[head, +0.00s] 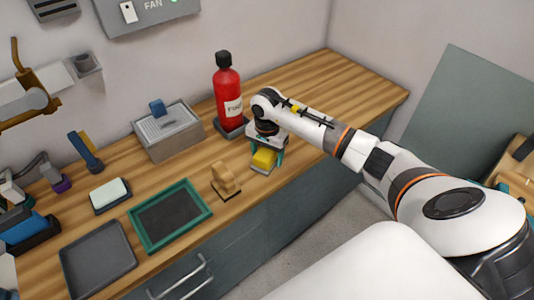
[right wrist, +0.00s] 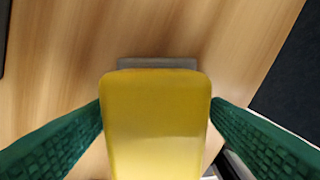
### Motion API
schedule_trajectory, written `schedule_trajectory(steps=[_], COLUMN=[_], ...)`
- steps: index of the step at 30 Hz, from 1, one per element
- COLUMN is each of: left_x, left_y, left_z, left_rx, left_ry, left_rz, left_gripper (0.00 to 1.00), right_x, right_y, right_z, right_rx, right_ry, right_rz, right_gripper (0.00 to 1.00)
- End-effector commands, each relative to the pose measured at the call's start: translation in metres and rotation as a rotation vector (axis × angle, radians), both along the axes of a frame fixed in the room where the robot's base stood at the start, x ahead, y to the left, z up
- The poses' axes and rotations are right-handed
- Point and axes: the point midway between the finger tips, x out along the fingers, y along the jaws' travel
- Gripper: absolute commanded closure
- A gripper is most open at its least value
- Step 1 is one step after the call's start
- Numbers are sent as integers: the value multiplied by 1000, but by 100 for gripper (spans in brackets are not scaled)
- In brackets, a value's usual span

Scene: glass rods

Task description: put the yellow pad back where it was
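The yellow pad (head: 264,158) is at the front edge of the wooden counter, right of the small wooden block-like piece. It shows large in the right wrist view (right wrist: 155,125), with a thin grey base (right wrist: 157,63) showing behind it. In the head view a grey edge shows under the pad. My right gripper (head: 267,152) points down over the pad. Its green fingers touch the pad's two sides, shut on it. I cannot tell whether the pad rests on the grey base or is just above it. My left gripper is not in view.
A red bottle (head: 228,92) stands behind, near my right wrist. A wooden piece (head: 225,180), a green-framed tray (head: 150,245), a grey box (head: 172,145), a white pad (head: 109,193) and a dark tray (head: 98,265) stand to the left. The counter's right end (head: 340,78) is clear.

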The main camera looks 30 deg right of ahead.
Motion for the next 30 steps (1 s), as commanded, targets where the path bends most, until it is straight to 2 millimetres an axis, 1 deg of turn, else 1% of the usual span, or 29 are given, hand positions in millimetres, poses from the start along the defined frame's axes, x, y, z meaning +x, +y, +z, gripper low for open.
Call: schedule_trajectory(steps=[7, 10, 11, 14, 21, 24, 27, 30], left_x=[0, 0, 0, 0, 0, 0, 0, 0], left_y=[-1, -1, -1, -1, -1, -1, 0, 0], left_z=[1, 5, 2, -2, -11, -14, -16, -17], left_rx=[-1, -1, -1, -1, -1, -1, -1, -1], left_ry=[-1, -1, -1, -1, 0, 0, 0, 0], left_rz=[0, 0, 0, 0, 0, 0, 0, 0], left_gripper=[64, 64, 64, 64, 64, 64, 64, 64], right_x=[0, 0, 1, 1, 1, 1, 1, 0], right_y=[0, 1, 0, 0, -1, 0, 0, 0], right_z=[0, 5, 7, 22, 74, 93, 108, 117], right_rx=[1, 1, 0, -1, -1, -2, -1, 0], right_ry=[0, 0, -2, -5, -6, -5, -3, -1], right_rz=[0, 0, 1, 0, 0, 0, 1, 0], right_gripper=[30, 30, 30, 30, 30, 30, 30, 30])
